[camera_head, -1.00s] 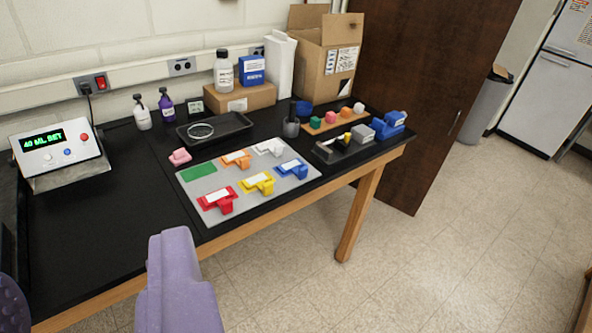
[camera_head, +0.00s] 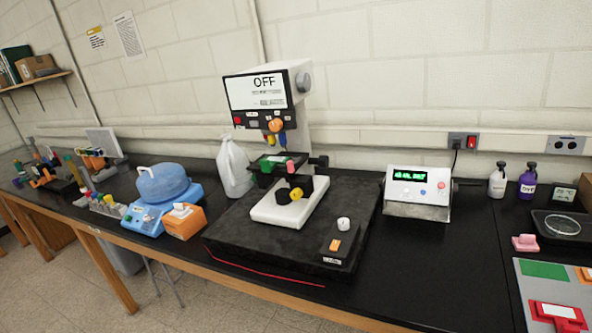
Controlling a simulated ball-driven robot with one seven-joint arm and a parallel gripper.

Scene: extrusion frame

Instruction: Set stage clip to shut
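A microscope-like instrument with a white head (camera_head: 268,92) reading "OFF" stands on a black slab at the middle of the view. Under its coloured lenses is a small dark stage (camera_head: 266,176) with a green part on it. A small pink piece (camera_head: 291,166) sits at the stage's right side; it may be the stage clip, but it is too small to tell its position. A yellow knob (camera_head: 296,193) is below the stage. My gripper is not in view.
A display unit (camera_head: 417,190) stands right. Bare bench (camera_head: 450,260) lies at the front right.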

